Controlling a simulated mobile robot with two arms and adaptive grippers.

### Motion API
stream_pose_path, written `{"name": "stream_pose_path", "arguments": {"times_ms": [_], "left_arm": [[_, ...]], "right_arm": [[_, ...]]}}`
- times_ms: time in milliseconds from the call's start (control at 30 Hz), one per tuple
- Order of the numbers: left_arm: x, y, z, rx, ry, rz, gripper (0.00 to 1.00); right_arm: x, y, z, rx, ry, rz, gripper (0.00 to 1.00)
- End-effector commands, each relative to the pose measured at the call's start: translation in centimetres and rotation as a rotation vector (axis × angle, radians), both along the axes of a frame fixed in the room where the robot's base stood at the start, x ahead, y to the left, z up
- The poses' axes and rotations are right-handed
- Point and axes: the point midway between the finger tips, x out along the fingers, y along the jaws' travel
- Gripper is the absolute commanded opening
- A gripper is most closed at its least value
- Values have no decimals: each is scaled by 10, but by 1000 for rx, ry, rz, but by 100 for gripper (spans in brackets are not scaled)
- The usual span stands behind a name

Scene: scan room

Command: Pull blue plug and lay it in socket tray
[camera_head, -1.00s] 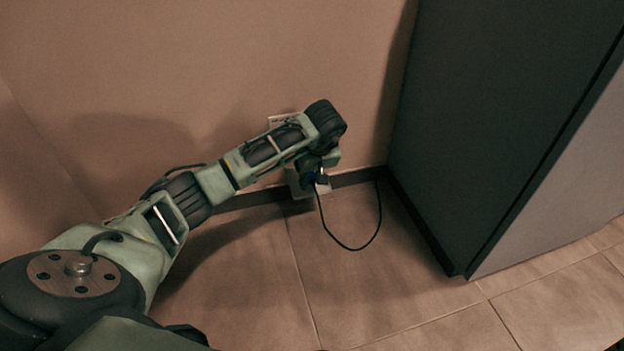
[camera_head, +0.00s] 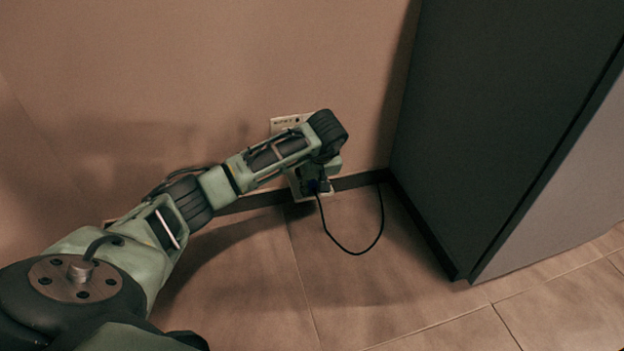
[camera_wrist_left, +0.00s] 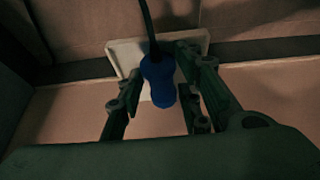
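The blue plug (camera_wrist_left: 158,82) is between the two fingers of my left gripper (camera_wrist_left: 157,70) in the left wrist view, with its black cable running up and away. The fingers stand on either side of it, with narrow gaps showing. The white socket tray (camera_wrist_left: 125,52) is just behind the plug; I cannot tell whether they touch. In the head view the left gripper (camera_head: 314,186) is low at the wall, in front of the tray (camera_head: 295,184). The plug is a small dark blue patch there, mostly hidden. My right gripper is not in view.
A white wall panel (camera_head: 288,124) shows just above my left wrist. The cable (camera_head: 352,252) loops over the tiled floor. A large dark grey cabinet (camera_head: 500,120) stands close on the right. The floor in front (camera_head: 370,300) is clear.

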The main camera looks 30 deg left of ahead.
Motion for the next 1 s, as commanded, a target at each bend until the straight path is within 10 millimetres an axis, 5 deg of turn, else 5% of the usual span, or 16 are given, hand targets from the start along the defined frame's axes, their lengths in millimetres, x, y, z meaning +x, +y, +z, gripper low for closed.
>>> {"name": "stream_pose_path", "arguments": {"times_ms": [133,533,1000], "left_arm": [[-2,1,-2,2,6,1,49],[-2,-1,6,2,4,1,49],[-24,-29,89,2,1,-1,49]], "right_arm": [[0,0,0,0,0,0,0],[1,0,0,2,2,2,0],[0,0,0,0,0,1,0]]}}
